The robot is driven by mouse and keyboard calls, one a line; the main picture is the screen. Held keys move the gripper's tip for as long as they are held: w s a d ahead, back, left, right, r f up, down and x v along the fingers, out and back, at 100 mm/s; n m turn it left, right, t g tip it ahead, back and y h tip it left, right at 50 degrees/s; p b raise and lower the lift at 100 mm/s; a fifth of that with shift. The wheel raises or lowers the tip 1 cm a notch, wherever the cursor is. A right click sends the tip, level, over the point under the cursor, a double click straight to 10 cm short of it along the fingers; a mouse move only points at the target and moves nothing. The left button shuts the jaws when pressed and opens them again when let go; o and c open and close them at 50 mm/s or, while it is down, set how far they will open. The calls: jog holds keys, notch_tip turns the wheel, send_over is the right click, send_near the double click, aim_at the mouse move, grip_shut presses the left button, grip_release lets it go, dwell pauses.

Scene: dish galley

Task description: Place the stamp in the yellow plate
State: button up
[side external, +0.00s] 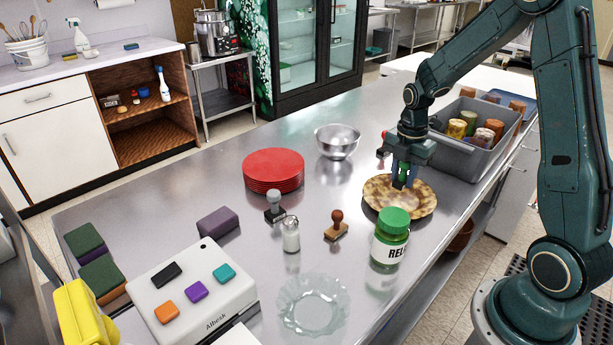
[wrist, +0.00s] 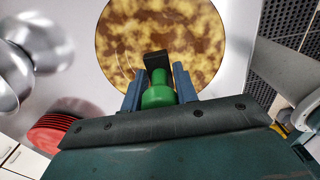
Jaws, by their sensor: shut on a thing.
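The yellow plate (side external: 424,203), mottled yellow and brown, lies on the steel counter beneath my gripper (side external: 402,178). In the wrist view the plate (wrist: 205,40) fills the top middle. There my gripper (wrist: 158,92) is shut on a stamp with a green handle (wrist: 158,97) and a black base (wrist: 156,61). The stamp is over the plate; whether its base touches the plate I cannot tell. In the side view the fingers mostly hide it. Two other stamps stand on the counter: one with a grey handle (side external: 274,203) and one wooden (side external: 337,226).
A green-lidded jar (side external: 391,241) stands just in front of the plate. A grey bin (side external: 470,151) with several jars is behind it to the right. A metal bowl (side external: 337,142), red plates (side external: 273,171), a shaker (side external: 291,236) and a glass plate (side external: 313,304) lie further left.

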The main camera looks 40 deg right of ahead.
aim_at(402, 180)
jog(key=shift+f, duration=2.1)
jog(key=shift+f, duration=0.1)
jog(key=o, duration=1)
jog(key=shift+c, duration=0.2)
notch_tip(402, 180, up, 12)
jog(key=shift+f, duration=0.1)
jog(key=shift+r, duration=0.2)
jog(key=shift+r, duration=0.1)
